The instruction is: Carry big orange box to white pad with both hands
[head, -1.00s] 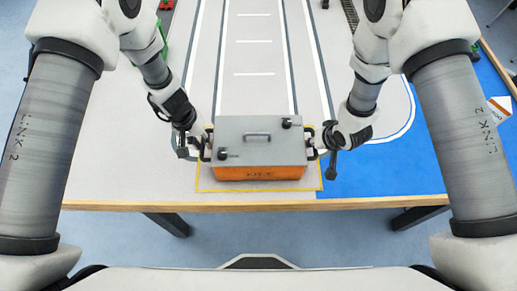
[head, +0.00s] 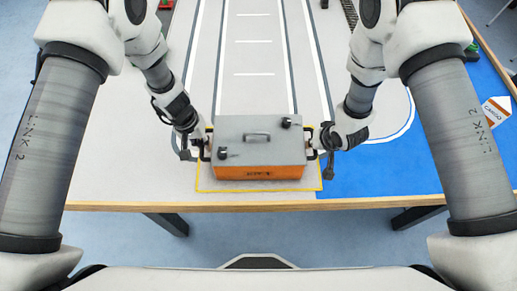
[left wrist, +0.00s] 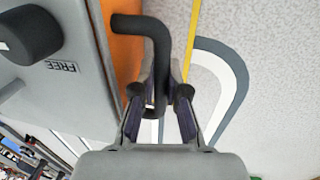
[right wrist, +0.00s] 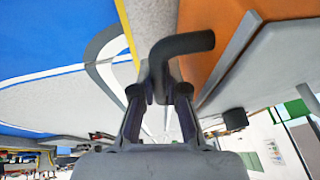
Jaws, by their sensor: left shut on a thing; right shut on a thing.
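The big orange box (head: 257,173) has a grey lid with a centre handle and two black knobs. It is over a yellow-outlined rectangle (head: 208,187) near the table's front edge; I cannot tell whether it touches the table. My left gripper (head: 203,150) is shut on the black side handle at the box's left end, seen close in the left wrist view (left wrist: 155,60). My right gripper (head: 315,149) is shut on the matching right handle, also seen in the right wrist view (right wrist: 175,60). I cannot make out a separate white pad.
The table (head: 130,150) has white and grey lane lines running away behind the box. A blue area (head: 400,170) lies to the right, with a small orange-and-white cargo piece (head: 496,110) at its far edge. The wooden front edge (head: 260,205) is close below the box.

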